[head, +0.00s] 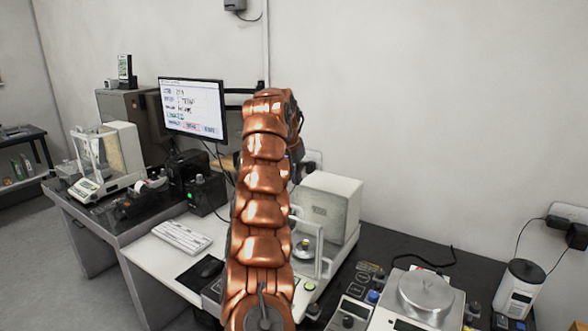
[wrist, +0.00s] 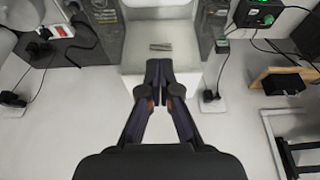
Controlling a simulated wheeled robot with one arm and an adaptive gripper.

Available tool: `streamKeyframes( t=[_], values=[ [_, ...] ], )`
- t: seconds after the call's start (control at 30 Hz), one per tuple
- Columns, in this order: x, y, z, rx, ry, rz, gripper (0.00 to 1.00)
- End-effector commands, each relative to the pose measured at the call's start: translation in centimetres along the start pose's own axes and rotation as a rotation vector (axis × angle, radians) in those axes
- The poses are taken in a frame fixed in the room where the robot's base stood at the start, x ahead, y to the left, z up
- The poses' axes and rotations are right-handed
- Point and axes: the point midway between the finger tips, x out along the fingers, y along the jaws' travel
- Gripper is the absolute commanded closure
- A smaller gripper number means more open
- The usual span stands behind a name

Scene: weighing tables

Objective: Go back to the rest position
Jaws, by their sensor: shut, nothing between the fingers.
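My arm is raised across the middle of the head view, and it hides part of the white balance behind it. My gripper is hidden behind the arm there. In the wrist view my gripper (wrist: 160,75) is shut, with its fingertips together and nothing between them. Past the fingertips lies a white box-shaped surface with a small grey mark on it.
The white balance (head: 331,205) stands right of my arm. A round-pan scale (head: 425,292) stands at the front right. The wall behind is mostly bare.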

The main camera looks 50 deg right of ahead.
Motion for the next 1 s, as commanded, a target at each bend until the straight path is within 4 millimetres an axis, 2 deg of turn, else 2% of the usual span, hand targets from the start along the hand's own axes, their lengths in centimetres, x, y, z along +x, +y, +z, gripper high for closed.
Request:
streamKeyframes(
  t=[0.13, 0.3, 0.77, 0.87, 1.0],
  values=[
    [-1.8, 0.1, -0.1, 0.001, 0.002, 0.002, 1.0],
    [-3.1, 0.0, -0.1, 0.0, 0.001, 0.001, 1.0],
    [-3.8, -0.1, 0.1, -0.005, -0.001, 0.0, 1.0],
    [-4.3, -0.7, 0.8, -0.036, -0.009, -0.01, 1.0],
    [-5.5, -2.3, 3.1, -0.137, -0.039, -0.032, 1.0]
  ],
)
